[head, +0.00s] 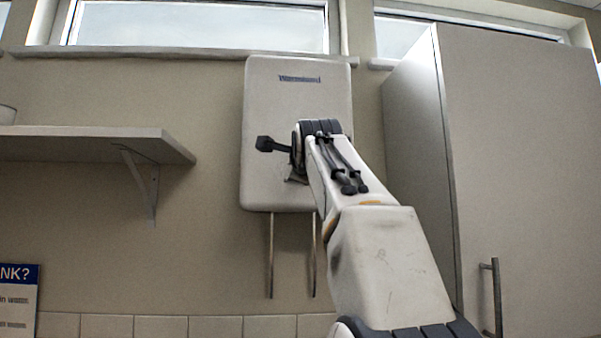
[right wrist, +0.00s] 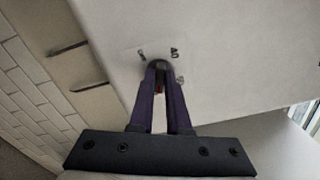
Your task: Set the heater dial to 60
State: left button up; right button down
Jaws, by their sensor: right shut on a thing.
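The heater (head: 268,110) is a pale box on the wall with a dark brand name near its top. It also shows in the right wrist view (right wrist: 235,60). My right arm reaches up in front of it and hides the dial and my right gripper in the head view. In the right wrist view my right gripper (right wrist: 160,80) is shut on the dark round dial (right wrist: 158,64), its fingers on either side of it. A small red spot shows between the fingers. Dark marks surround the dial, too small to read. My left gripper is not in view.
Two metal pipes (head: 271,255) run down from the heater's underside. A wall shelf (head: 95,147) on a bracket is at the left. A tall cabinet (head: 530,150) with a bar handle stands close at the right. Windows run above.

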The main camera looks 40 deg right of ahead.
jog(key=shift+f+m, duration=0.15)
jog(key=shift+m, duration=0.75)
jog(key=c, duration=0.9)
grip_release()
jog(key=shift+s, duration=0.15)
jog(key=b+v, duration=0.4)
jog(key=v, duration=0.6)
jog(key=shift+s+a, duration=0.1)
